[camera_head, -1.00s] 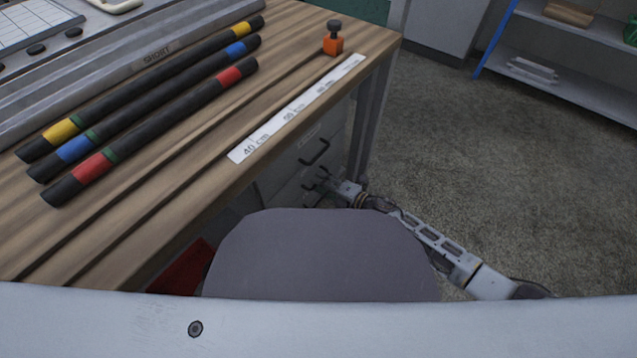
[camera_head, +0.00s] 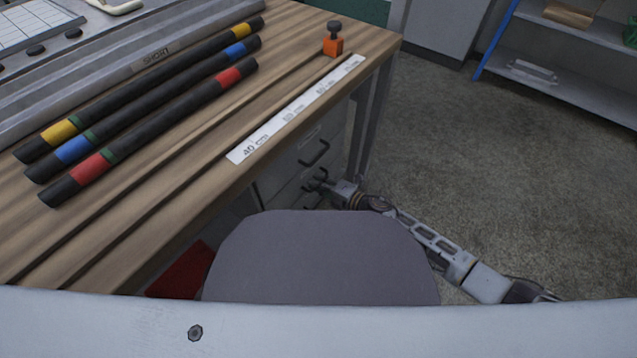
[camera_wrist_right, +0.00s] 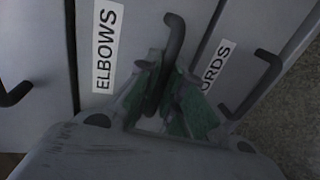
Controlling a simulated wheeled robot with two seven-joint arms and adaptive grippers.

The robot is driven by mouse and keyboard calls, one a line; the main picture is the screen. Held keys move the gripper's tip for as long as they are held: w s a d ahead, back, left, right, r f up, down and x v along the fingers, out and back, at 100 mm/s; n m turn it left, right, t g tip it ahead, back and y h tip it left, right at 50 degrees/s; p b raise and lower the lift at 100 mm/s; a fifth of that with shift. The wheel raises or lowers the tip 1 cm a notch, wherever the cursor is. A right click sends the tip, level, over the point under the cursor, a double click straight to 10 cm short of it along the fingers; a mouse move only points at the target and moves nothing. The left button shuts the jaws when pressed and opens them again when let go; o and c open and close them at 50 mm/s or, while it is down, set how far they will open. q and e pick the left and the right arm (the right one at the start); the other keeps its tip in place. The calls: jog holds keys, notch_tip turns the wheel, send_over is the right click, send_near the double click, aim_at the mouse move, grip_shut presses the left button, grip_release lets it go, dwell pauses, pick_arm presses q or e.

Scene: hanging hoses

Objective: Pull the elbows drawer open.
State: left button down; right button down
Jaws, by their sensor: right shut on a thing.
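The elbows drawer (camera_wrist_right: 135,25) has a grey front with a white "ELBOWS" label (camera_wrist_right: 107,47) in the right wrist view. Its black bar handle (camera_wrist_right: 172,40) stands between the green-padded fingers of my right gripper (camera_wrist_right: 165,90), which is shut on it. In the head view my right gripper (camera_head: 320,184) is at the drawer fronts, below another black handle (camera_head: 314,153). The drawer looks closed or nearly so; I cannot tell exactly. My left gripper is not in view.
The wooden bench (camera_head: 200,165) overhangs the drawers and carries several banded hoses (camera_head: 150,120). Open floor (camera_head: 500,170) lies at right.

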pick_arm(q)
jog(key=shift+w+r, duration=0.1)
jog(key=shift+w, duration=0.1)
